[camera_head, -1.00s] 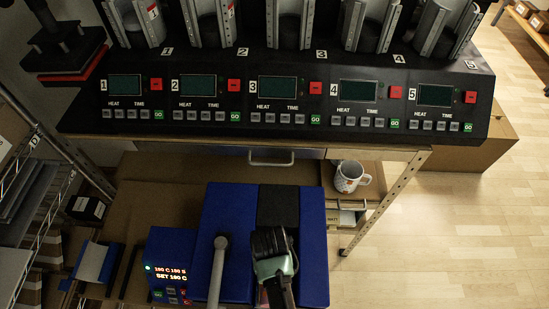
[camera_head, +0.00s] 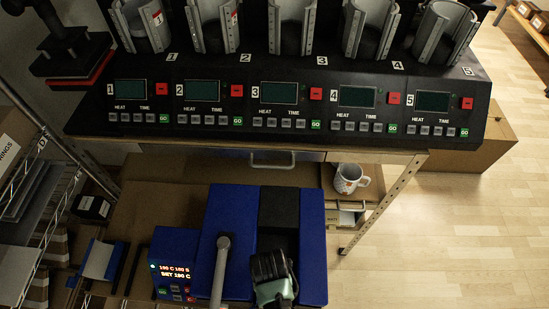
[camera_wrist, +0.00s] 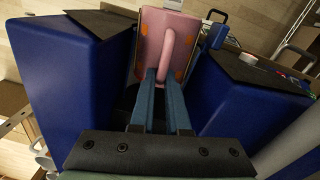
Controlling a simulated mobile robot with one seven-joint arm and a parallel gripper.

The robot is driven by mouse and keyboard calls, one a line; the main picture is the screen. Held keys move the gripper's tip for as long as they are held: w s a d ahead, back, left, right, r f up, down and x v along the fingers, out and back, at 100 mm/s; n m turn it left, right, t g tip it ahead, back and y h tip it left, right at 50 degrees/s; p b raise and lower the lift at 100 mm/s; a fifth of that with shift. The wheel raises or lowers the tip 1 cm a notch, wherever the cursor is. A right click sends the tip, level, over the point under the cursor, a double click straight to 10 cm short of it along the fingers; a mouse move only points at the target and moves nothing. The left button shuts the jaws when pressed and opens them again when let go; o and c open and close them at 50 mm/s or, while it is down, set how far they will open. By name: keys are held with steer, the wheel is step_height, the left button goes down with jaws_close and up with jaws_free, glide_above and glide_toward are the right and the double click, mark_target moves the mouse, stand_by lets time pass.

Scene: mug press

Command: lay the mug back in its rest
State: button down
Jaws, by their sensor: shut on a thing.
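The pink mug (camera_wrist: 153,43) with orange spots shows in the wrist view, its handle (camera_wrist: 171,52) facing the camera. My gripper (camera_wrist: 161,76) is shut on that handle. The mug is at the gap between the two blue blocks of the press (camera_wrist: 65,75); I cannot tell whether it touches the rest below. In the head view my gripper (camera_head: 272,268) is over the blue press (camera_head: 228,210), near its dark middle channel (camera_head: 279,208). The mug is hidden there. The press's grey lever (camera_head: 220,265) stands left of my gripper.
The press's control box (camera_head: 173,255) with a lit display is at its left. A multi-station mug press (camera_head: 290,105) stands on the bench behind. A white patterned mug (camera_head: 347,180) is on the shelf below. Wire shelving (camera_head: 40,200) is at the left. Open floor (camera_head: 450,235) lies right.

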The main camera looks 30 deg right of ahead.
steer(key=s+a+p, duration=0.4)
steer(key=s+a, duration=0.1)
steer(key=s, duration=0.2)
steer(key=shift+s+a+r+p, duration=0.15)
steer(key=shift+s+p, duration=0.2)
steer(key=shift+s, duration=0.05)
stand_by(1.1)
steer(key=shift+r, duration=0.1)
step_height(320, 180, up, 5)
steer(key=p, duration=0.5)
stand_by(0.5)
steer(key=c, duration=1.5)
jaws_free()
jaws_close()
